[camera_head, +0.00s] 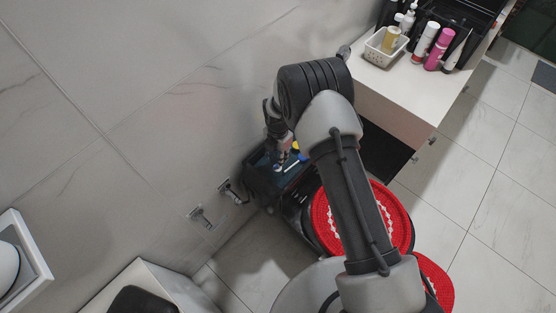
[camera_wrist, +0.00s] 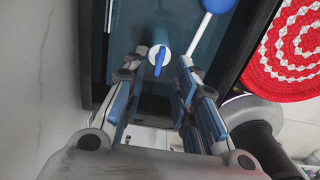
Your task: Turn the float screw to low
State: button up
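The float screw (camera_wrist: 159,62) is a blue bar-shaped handle on a round white disc, inside a dark open tank. My gripper (camera_wrist: 160,72) is open, with one finger on each side of the screw in the wrist view. Gaps show between the fingers and the screw; whether the tips are level with it I cannot tell. A white rod (camera_wrist: 201,38) runs up to a blue ball float (camera_wrist: 219,4) at the top edge. In the head view my gripper (camera_head: 279,148) points down over the tank (camera_head: 262,184), and the screw's setting is too small to tell.
A grey tiled wall (camera_head: 130,110) stands close on the left. Red patterned round mats (camera_head: 322,222) lie right of the tank, partly behind my arm. A white counter (camera_head: 385,95) with a basket (camera_head: 376,50) and bottles (camera_head: 439,48) is at upper right. Wall fittings (camera_head: 200,216) are left of the tank.

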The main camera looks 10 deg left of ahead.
notch_tip(320, 180, up, 8)
dwell(0.7)
